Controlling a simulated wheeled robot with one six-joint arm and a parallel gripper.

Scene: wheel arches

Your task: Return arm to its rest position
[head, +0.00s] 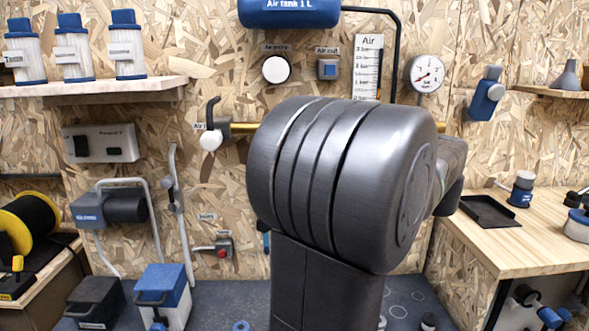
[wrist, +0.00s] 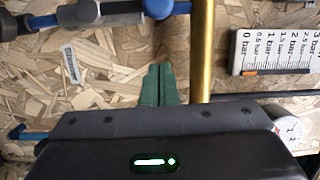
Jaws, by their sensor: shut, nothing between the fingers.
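My arm fills the middle of the head view, a large dark grey joint on a column. It hides part of the wall behind it, and my gripper is hidden there. In the wrist view my gripper (wrist: 157,86) shows as two green fingers side by side, shut with nothing between them. The fingers point toward the chipboard wall, just left of a vertical brass pipe (wrist: 203,50). I cannot tell how far the fingertips are from the wall.
A blue air tank (head: 290,13), a scale board (head: 367,66) and a round gauge (head: 426,73) hang on the wall. A wooden bench (head: 530,245) with a black tray (head: 490,210) stands right. Canisters (head: 127,46) stand on a shelf (head: 100,88) at left. Boxes (head: 95,302) stand low left.

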